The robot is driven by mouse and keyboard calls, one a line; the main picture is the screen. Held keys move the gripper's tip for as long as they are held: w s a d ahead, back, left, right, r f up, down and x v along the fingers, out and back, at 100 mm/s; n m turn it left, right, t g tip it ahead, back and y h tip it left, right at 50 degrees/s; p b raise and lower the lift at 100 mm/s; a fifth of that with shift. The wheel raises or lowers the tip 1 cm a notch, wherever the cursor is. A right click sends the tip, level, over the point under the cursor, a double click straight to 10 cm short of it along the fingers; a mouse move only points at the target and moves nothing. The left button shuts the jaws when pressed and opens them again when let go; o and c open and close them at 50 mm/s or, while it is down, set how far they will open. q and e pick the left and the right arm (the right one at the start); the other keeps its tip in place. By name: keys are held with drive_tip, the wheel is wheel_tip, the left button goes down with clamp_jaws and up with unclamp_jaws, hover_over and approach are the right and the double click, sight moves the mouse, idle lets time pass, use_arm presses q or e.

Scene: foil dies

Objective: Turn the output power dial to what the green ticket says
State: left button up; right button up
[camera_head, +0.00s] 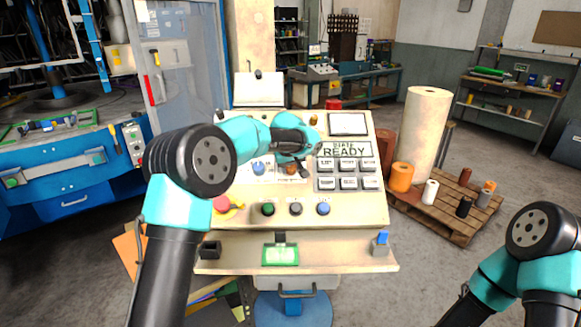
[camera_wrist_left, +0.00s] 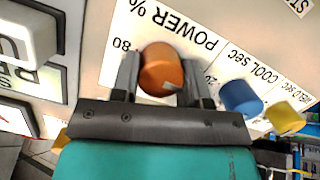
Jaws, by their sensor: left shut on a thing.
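The output power dial is an orange knob (camera_wrist_left: 161,69) on the panel, with "POWER %" and an "80" mark printed beside it. My left gripper (camera_wrist_left: 160,80) is shut on the dial, one finger on each side. In the head view the left gripper (camera_head: 293,148) reaches over the panel from the left and hides most of the dial. The green ticket (camera_head: 280,254) lies on the ledge at the panel's front; its writing is too small to read.
A blue knob (camera_wrist_left: 240,98) and a yellow knob (camera_wrist_left: 285,117) sit beside the dial. The panel has a "READY" display (camera_head: 345,149), grey push buttons (camera_head: 348,175) and a red stop button (camera_head: 222,204). A pallet with rolls (camera_head: 455,205) stands at the right.

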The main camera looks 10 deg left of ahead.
use_arm(q)
drive_tip(key=shift+m, duration=0.3)
drive_tip(key=m, duration=0.4)
drive_tip(key=shift+d+y, duration=0.15)
drive_tip(key=shift+y, duration=0.25)
drive_tip(key=shift+m+y, duration=0.4)
drive_tip(key=shift+m, duration=1.4)
drive_tip(key=o, duration=0.9)
drive_tip(key=shift+o, duration=0.2)
drive_tip(key=v, duration=1.7)
drive_tip(key=shift+r, duration=0.25)
